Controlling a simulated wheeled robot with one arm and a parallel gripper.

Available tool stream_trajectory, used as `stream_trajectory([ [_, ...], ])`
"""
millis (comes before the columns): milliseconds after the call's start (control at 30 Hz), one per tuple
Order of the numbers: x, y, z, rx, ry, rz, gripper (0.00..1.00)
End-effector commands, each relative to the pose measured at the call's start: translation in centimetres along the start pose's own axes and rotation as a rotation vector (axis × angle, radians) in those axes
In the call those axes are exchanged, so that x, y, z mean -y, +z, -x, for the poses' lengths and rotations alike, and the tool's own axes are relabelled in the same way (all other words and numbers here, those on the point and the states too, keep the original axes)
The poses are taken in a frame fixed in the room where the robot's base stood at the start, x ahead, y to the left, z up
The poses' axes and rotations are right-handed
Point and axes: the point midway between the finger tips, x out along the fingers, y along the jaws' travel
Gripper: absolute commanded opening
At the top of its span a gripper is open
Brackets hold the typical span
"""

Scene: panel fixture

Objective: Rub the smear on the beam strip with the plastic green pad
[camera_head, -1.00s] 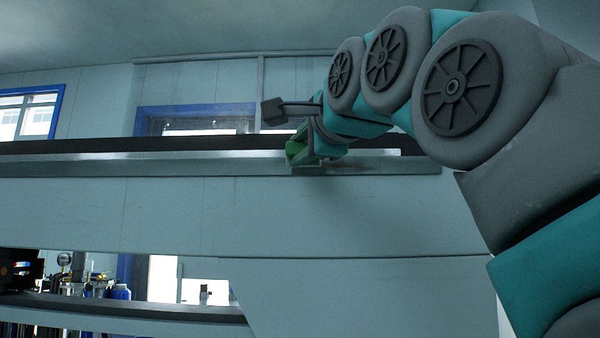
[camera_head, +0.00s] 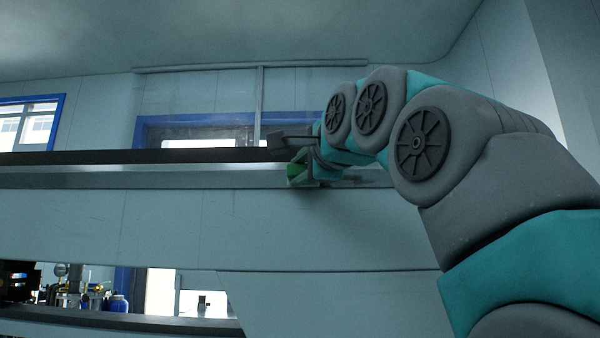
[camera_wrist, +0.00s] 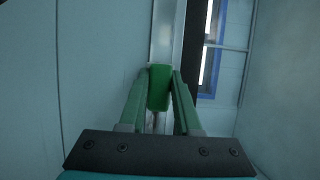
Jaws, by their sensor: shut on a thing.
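My gripper (camera_head: 298,172) is shut on the green pad (camera_head: 295,171) and holds it at the beam strip (camera_head: 150,177). In the wrist view the green pad (camera_wrist: 159,87) sits between the two fingers of my gripper (camera_wrist: 160,82), over the pale beam strip (camera_wrist: 165,35). I cannot tell whether the pad touches the strip. A faint brownish patch (camera_wrist: 156,122) shows on the strip just behind the pad in the wrist view; I cannot tell if it is the smear. My arm hides the right part of the strip in the head view.
A dark ledge (camera_head: 100,157) runs along the top of the strip. Below is a flat pale panel (camera_head: 200,225). A lower shelf (camera_head: 120,320) at the left holds jars and equipment, among them a blue bottle (camera_head: 118,304). A blue-framed window (camera_head: 215,128) is behind.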

Motion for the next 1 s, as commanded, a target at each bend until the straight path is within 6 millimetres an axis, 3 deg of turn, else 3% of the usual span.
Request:
stream_trajectory([
  [1000,0.0,-0.6,-1.5,0.000,0.001,0.000,0.00],
])
